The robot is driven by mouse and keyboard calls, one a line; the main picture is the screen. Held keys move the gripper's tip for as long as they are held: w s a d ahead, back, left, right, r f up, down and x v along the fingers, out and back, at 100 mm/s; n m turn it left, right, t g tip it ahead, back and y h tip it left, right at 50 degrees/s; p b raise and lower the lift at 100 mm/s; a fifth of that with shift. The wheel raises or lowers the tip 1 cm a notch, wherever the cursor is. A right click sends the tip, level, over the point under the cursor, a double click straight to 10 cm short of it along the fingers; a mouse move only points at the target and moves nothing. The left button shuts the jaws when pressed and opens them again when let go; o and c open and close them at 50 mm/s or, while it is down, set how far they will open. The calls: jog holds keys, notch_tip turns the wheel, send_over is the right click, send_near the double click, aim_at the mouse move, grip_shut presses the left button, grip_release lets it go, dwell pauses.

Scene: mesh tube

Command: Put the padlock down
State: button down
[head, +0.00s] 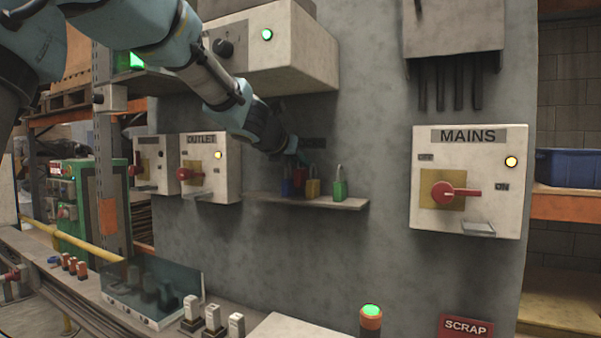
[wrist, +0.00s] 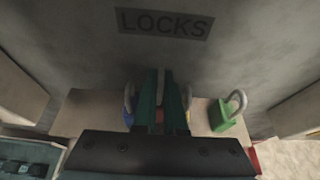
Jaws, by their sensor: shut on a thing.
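My gripper (head: 291,156) is over the lock shelf (head: 350,204), its fingers pointing down among the padlocks. In the wrist view its green fingers (wrist: 160,98) are shut around a padlock with a grey shackle, and a bit of red body shows between them. This appears to be the red padlock (head: 300,177). In the head view it is between a blue padlock (head: 286,188) and a yellow padlock (head: 313,188). A green padlock (head: 340,190) stands apart at the right; it also shows in the wrist view (wrist: 222,115). I cannot tell whether the red padlock touches the shelf.
A LOCKS label (wrist: 163,23) is on the wall above the shelf. The OUTLET box (head: 212,167) is left of the shelf and the MAINS box (head: 469,180) is right. The shelf's right end past the green padlock is bare.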

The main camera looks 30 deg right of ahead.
jog(key=shift+f+b, duration=0.4)
jog(key=shift+f, duration=0.75)
jog(key=shift+f, duration=0.1)
jog(key=shift+f, duration=0.15)
jog(key=c, duration=1.3)
grip_release()
jog(key=shift+o, duration=0.2)
jog(key=shift+r, duration=0.3)
jog(key=p+v, duration=0.1)
jog(key=v, duration=1.1)
jog(key=shift+a+f, duration=0.1)
jog(key=shift+f, duration=0.05)
